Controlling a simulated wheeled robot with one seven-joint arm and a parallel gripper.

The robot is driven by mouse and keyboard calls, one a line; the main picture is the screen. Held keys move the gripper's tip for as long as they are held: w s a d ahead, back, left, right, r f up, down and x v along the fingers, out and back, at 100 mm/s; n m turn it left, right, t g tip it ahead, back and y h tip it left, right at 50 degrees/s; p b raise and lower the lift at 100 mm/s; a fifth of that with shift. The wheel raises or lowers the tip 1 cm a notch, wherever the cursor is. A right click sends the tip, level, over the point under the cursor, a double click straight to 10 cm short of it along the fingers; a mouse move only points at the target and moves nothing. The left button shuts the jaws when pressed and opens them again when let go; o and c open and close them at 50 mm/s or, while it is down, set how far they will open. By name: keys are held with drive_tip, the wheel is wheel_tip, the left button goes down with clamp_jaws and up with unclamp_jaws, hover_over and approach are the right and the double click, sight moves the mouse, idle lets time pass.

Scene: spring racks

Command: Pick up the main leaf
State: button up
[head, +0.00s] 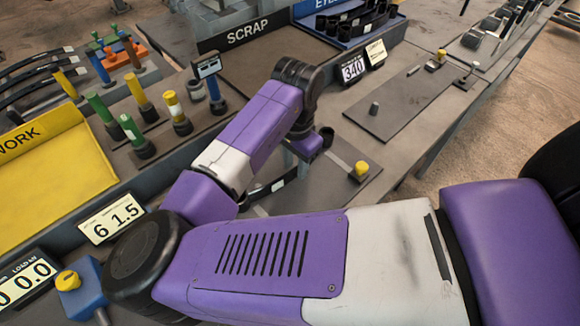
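I cannot tell which piece is the main leaf. A dark, gently curved strip with a white tag (278,186) lies beneath my forearm, partly hidden by it. Several dark curved leaves with white bands (38,68) lie at the far left. More dark curved leaves stand in the blue bin (303,9) at the top. My gripper (302,158) points down from the wrist, near the right end of the tagged strip. Its fingertips are hidden, so I cannot see whether it is open or touching anything.
A yellow work tray (75,182) is at left, near upright coloured-handled tools (135,133). The scrap bin (250,68) lies behind my wrist. A grey plate with a small peg (405,98) and a yellow-knobbed fixture (360,170) are at right. Floor shows beyond the bench edge.

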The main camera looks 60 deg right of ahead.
drive_tip(key=shift+f, duration=0.55)
clamp_jaws()
drive_tip(key=shift+r, duration=0.1)
idle(0.9)
